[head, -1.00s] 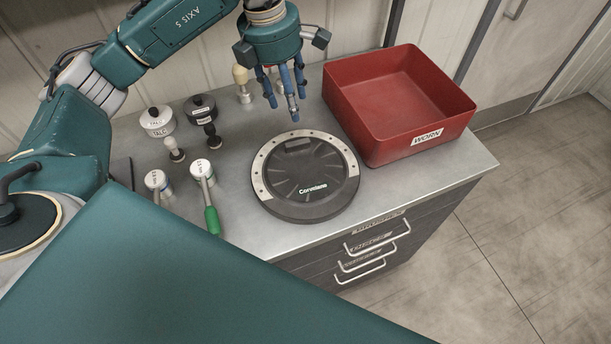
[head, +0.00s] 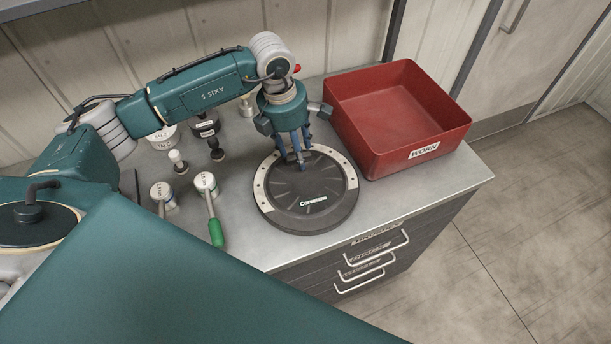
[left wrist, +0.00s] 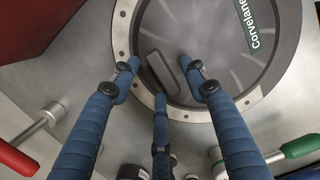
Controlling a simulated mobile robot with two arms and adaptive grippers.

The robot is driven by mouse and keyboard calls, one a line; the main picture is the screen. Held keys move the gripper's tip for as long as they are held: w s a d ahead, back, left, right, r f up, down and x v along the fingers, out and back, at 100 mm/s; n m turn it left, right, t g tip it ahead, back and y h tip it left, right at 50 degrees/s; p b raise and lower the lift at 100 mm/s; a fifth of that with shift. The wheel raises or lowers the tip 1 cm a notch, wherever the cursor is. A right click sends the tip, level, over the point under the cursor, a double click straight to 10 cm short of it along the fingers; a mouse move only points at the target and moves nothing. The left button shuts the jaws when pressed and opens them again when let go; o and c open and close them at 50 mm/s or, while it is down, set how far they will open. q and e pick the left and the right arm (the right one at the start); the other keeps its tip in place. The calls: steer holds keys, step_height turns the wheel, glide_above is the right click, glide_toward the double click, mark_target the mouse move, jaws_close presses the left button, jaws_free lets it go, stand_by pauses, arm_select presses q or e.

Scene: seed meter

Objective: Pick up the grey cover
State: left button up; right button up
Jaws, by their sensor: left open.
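The grey cover (head: 305,212) is a round dark disc with a "Corvelane" label and light metal rim segments with small holes. It lies flat on the metal worktop. The left wrist view shows the cover (left wrist: 215,75) with a raised grip bar (left wrist: 165,72) near its rim. My left gripper (head: 300,163) points down over the cover's far part, its blue fingers open. In the wrist view the fingertips (left wrist: 160,78) stand spread around the grip bar. I cannot tell whether they touch it. My right gripper is not in view.
A red bin marked "WORN" (head: 443,152) stands right of the cover. Left of it are a green-handled tool (head: 215,232), several small gauges and stampers, and labelled pots (head: 204,124). A red-handled tool (left wrist: 18,158) shows in the wrist view. Drawers (head: 372,262) are below the front edge.

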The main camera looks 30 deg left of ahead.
arm_select(q)
steer(key=shift+f, duration=0.2)
jaws_close()
steer(key=shift+w+r, duration=0.1)
